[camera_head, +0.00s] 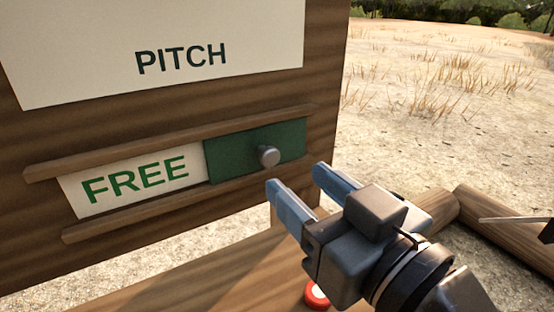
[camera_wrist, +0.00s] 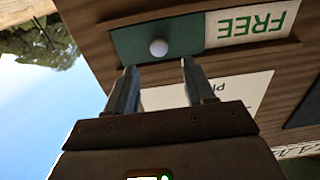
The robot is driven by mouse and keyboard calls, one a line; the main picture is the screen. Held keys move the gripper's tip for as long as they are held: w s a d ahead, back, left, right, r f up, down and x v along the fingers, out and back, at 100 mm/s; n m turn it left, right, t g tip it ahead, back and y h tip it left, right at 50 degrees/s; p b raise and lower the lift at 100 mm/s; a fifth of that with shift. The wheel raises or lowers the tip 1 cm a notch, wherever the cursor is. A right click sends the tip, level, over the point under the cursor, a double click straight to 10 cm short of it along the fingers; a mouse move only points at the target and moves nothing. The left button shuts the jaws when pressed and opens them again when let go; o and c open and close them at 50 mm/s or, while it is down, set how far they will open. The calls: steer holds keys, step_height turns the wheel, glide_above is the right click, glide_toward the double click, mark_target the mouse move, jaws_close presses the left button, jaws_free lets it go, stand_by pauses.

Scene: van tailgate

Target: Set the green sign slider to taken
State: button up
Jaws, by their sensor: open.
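The green slider (camera_head: 232,156) sits at the right end of its track on the wooden sign board, with a round grey knob (camera_head: 268,156) on it. The word FREE (camera_head: 135,181) shows on the white panel to its left. In the wrist view, which is upside down, the slider (camera_wrist: 127,44), the knob (camera_wrist: 158,47) and the word FREE (camera_wrist: 250,23) also show. My gripper (camera_head: 295,187) is open and empty, a little below and in front of the knob. In the wrist view its fingers (camera_wrist: 157,75) point toward the knob, apart from it.
Two wooden rails (camera_head: 180,146) run above and below the slider. A white PITCH panel (camera_head: 180,30) is above. A wooden surface (camera_head: 190,275) lies below, with a red and white round object (camera_head: 316,295) partly behind my gripper. Logs (camera_head: 505,215) lie at right on open ground.

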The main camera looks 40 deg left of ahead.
mark_target(272, 157)
steer(key=p+x, duration=0.1)
steer(key=x, duration=0.6)
jaws_close()
stand_by(0.5)
